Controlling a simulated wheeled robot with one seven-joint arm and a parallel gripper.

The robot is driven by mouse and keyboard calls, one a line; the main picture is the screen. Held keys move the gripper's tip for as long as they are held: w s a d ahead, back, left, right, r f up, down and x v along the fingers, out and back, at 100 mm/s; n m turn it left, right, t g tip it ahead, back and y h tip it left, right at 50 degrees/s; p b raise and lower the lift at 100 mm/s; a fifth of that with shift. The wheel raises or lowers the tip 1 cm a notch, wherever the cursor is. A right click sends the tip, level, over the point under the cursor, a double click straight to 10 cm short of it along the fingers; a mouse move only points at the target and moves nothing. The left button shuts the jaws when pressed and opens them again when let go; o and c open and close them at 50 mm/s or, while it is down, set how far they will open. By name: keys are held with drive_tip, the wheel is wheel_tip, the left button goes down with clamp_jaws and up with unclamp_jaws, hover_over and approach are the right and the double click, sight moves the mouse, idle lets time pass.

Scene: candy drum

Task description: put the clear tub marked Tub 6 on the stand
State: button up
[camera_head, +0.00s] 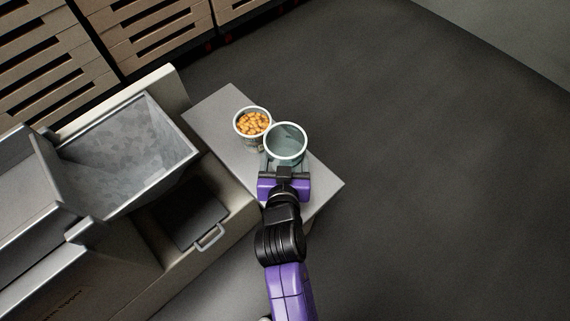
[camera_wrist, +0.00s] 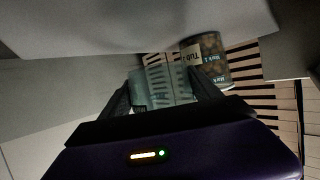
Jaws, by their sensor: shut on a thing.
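My gripper (camera_head: 286,163) is shut on a clear, empty-looking tub (camera_head: 286,141) with a white rim. The held tub appears upright over the grey stand (camera_head: 215,112). I cannot tell whether its base touches the top. In the wrist view my gripper (camera_wrist: 162,92) has a finger on each side of the clear tub (camera_wrist: 160,84). No readable mark shows on it. Another tub (camera_head: 252,122), full of orange candies, stands on the grey top just left of and behind the held one. In the wrist view this filled tub (camera_wrist: 206,60) carries a "Tub" label whose number is unclear.
A metal machine with an open grey hopper (camera_head: 130,155) stands left of the stand. A dark panel with a handle (camera_head: 209,237) is at its front. Slatted wooden crates (camera_head: 155,35) line the back. The dark floor (camera_head: 440,170) to the right is clear.

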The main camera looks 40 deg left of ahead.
drive_tip(key=shift+f+b, duration=0.45)
drive_tip(key=shift+f, duration=1.6)
drive_tip(key=shift+f, duration=0.15)
drive_tip(key=o, duration=1.8)
drive_tip(key=shift+s+r, duration=0.1)
drive_tip(key=shift+r, duration=0.1)
drive_tip(key=p+v, duration=0.1)
drive_tip(key=v, duration=1.1)
drive_tip(key=shift+f+p, duration=0.1)
drive_tip(key=shift+p, duration=0.2)
